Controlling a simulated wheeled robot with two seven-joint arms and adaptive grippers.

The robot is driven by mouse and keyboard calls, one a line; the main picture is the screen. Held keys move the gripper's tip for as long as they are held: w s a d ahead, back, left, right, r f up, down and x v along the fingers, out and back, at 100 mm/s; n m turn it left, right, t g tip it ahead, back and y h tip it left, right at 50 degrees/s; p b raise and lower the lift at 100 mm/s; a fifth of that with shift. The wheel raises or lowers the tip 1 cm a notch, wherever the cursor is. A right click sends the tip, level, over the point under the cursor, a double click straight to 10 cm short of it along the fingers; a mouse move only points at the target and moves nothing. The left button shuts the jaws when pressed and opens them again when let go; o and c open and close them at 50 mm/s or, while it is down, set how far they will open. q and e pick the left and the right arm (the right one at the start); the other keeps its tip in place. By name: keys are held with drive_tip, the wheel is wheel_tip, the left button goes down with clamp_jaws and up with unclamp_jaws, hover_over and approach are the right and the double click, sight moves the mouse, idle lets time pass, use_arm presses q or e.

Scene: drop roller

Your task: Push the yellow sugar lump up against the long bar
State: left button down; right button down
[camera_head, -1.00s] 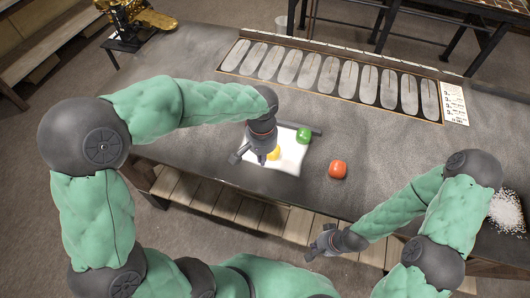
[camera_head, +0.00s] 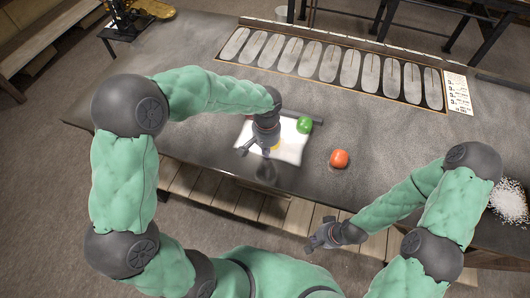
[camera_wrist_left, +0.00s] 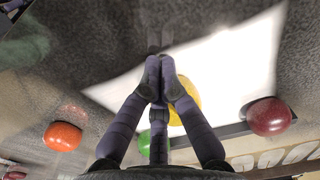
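The yellow sugar lump (camera_head: 276,147) lies on a white sheet (camera_head: 291,149), mostly hidden behind my left gripper (camera_head: 257,153) in the head view. In the left wrist view the lump (camera_wrist_left: 184,98) shows behind and beside the fingers of my left gripper (camera_wrist_left: 160,62), whose tips are together with nothing visible between them. The long dark bar (camera_head: 317,123) runs along the sheet's far edge, and shows in the wrist view (camera_wrist_left: 233,131).
A green lump (camera_head: 304,125) sits by the bar on the sheet. An orange-red lump (camera_head: 339,158) lies on the table right of the sheet. A dark red lump (camera_wrist_left: 268,117) is by the bar in the wrist view. A slotted panel (camera_head: 330,66) lies along the back.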

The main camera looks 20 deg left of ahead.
use_arm(q)
drive_tip(key=w+p, duration=0.1)
drive_tip(key=w, duration=0.8)
drive_tip(key=shift+w+d+p, duration=0.15)
drive_tip(key=shift+w+p, duration=0.15)
drive_tip(key=shift+p, duration=0.1)
drive_tip(key=shift+s+f, duration=0.1)
